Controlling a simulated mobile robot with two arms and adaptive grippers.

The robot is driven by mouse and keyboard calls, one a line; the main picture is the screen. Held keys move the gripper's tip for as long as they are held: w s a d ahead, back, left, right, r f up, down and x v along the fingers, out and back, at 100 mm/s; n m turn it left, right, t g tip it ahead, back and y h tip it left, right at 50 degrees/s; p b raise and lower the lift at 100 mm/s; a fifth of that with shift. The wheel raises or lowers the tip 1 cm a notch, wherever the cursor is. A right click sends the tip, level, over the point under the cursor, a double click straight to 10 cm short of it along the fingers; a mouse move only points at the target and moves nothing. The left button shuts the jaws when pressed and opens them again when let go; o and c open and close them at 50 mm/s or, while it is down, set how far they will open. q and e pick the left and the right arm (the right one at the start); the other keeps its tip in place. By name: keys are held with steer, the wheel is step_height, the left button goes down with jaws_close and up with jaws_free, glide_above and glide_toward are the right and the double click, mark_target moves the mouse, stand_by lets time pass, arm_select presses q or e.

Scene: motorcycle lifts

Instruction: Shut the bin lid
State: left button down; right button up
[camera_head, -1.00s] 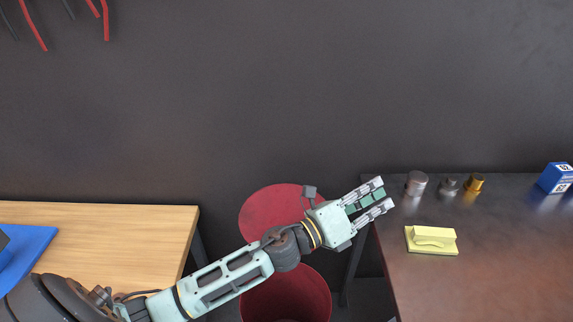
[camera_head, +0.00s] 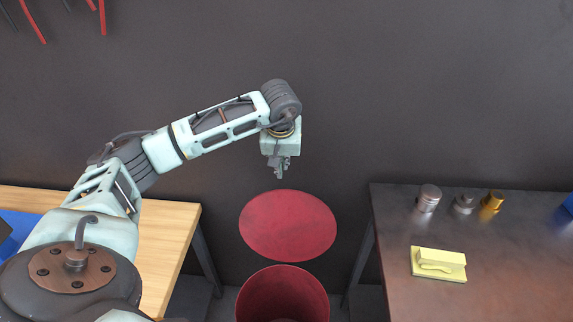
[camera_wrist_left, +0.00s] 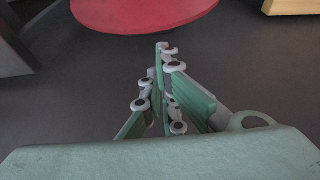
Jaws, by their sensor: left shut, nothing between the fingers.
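The red bin (camera_head: 283,296) stands on the floor between two benches, its round mouth open. Its round red lid (camera_head: 288,225) stands raised behind the mouth, near the dark wall. My left gripper (camera_head: 281,172) is shut and empty, pointing down just above the lid's upper edge in the head view, apart from it in the picture. In the left wrist view the closed fingers (camera_wrist_left: 163,60) point toward the floor, and a red disc, which looks like the lid (camera_wrist_left: 145,10), shows at the top. My right gripper is not in view.
A wooden bench (camera_head: 165,235) with a blue mat is at the left. A dark bench (camera_head: 500,285) at the right holds a yellow block (camera_head: 438,264) and several small metal parts (camera_head: 428,198). The wall rises close behind the lid.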

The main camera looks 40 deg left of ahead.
arm_select(q)
steer(key=p+x, duration=0.1)
steer(key=x, duration=0.7)
steer(key=shift+f, duration=0.15)
steer(key=shift+s+d, duration=0.1)
steer(key=shift+d, duration=0.05)
